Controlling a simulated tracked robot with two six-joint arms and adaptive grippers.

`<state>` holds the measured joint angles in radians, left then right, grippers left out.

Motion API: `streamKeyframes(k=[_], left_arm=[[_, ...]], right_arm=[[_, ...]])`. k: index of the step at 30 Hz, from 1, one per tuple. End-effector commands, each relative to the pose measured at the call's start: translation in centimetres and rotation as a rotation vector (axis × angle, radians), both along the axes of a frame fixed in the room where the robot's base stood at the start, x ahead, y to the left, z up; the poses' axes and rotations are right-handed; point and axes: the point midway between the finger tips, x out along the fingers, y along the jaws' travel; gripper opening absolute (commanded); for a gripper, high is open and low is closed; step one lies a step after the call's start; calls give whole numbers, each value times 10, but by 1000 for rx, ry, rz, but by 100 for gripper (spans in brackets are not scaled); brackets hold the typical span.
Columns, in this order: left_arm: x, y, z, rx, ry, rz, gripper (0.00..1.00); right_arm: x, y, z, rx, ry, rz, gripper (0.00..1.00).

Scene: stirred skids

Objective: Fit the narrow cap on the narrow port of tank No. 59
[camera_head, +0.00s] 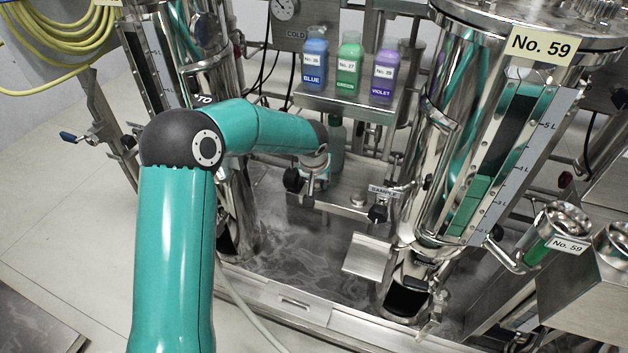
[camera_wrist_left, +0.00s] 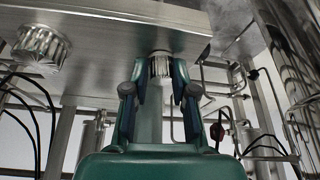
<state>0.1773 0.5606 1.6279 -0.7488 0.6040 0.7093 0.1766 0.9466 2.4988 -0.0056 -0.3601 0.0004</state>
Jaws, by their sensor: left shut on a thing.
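Tank No. 59 (camera_head: 440,130) is a tall shiny steel tank at the right of the head view, with a sight glass showing green liquid. A side spout with an open round metal mouth (camera_head: 563,218) carries a No. 59 tag; I cannot tell whether this is the narrow port. My left gripper (camera_head: 314,182) is low over the steel shelf, left of the tank. In the left wrist view its fingers (camera_wrist_left: 160,80) are shut on a small ribbed metal cap (camera_wrist_left: 160,66), which looks like the narrow cap. I cannot tell whether it touches the shelf. My right gripper is out of view.
A wider ribbed cap (camera_wrist_left: 41,48) is on the same shelf, also seen in the head view (camera_head: 358,199). Blue (camera_head: 314,65), green (camera_head: 348,66) and violet (camera_head: 383,75) bottles stand on a raised ledge. Another round metal mouth (camera_head: 614,241) is at the right edge.

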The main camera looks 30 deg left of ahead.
Motion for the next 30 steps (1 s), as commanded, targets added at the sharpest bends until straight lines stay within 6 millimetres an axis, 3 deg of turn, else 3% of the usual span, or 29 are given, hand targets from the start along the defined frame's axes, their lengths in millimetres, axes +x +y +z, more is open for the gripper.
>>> streamKeyframes(k=[30], left_arm=[[-1, 0, 11, 0, 2, 0, 0]], right_arm=[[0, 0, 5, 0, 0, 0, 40]])
